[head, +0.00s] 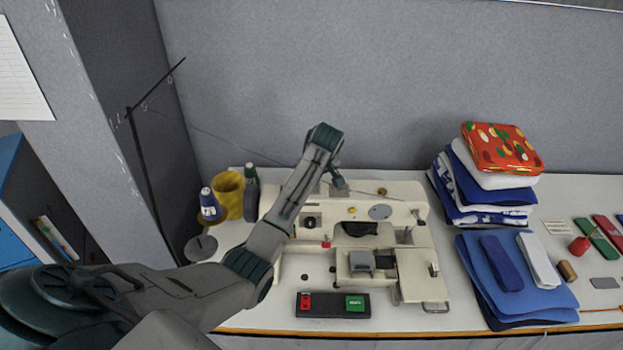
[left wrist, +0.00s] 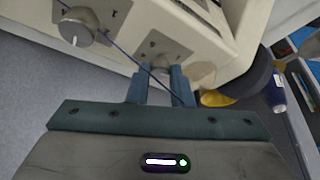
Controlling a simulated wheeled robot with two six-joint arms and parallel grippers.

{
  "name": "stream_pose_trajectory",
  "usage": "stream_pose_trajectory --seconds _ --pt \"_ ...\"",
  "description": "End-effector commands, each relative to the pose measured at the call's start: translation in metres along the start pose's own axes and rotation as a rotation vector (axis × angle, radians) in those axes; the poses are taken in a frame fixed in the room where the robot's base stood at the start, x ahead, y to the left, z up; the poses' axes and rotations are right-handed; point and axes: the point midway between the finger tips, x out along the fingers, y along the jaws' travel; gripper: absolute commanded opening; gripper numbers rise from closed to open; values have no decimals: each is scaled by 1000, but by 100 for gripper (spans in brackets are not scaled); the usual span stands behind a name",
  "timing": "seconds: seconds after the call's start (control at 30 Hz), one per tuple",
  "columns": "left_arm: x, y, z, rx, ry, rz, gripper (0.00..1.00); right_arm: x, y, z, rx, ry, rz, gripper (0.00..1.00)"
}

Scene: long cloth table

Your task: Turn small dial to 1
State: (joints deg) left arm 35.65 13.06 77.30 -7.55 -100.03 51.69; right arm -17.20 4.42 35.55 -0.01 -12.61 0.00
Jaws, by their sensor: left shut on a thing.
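The cream sewing machine (head: 405,191) stands on the table in the head view. My left arm reaches over it from the left, and the left gripper (head: 340,187) is at the machine's top back edge. In the left wrist view the left gripper (left wrist: 158,88) is shut on the small dial (left wrist: 160,66), one finger on each side of it. The dial sits on a grey plate whose marks are too small to read. A larger metal dial (left wrist: 78,27) is to its left, apart from the fingers. The small dial is hidden in the head view. My right gripper is not in view.
A dark thread or cord (left wrist: 125,55) crosses in front of the small dial. Thread cones (head: 209,204) and a yellow container (head: 229,195) stand left of the machine. Folded cloth stacks (head: 510,275) lie to the right. A red-and-green switch box (head: 333,304) is in front.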

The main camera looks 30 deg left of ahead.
Motion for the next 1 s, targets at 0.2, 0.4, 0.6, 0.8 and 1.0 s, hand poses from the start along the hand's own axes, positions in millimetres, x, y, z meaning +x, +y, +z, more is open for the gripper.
stream_pose_trajectory --seconds 0.2,0.4,0.6,0.8,1.0 --pt "-1 2 -1 -139 1 -56 0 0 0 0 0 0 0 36" --pt "-1 3 -1 -224 1 -91 0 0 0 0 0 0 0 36" --pt "0 3 -1 -265 1 -109 0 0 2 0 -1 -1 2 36" --pt "0 3 -1 -277 1 -113 0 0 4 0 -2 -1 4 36" --pt "0 3 -1 -276 1 -113 0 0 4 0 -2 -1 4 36"
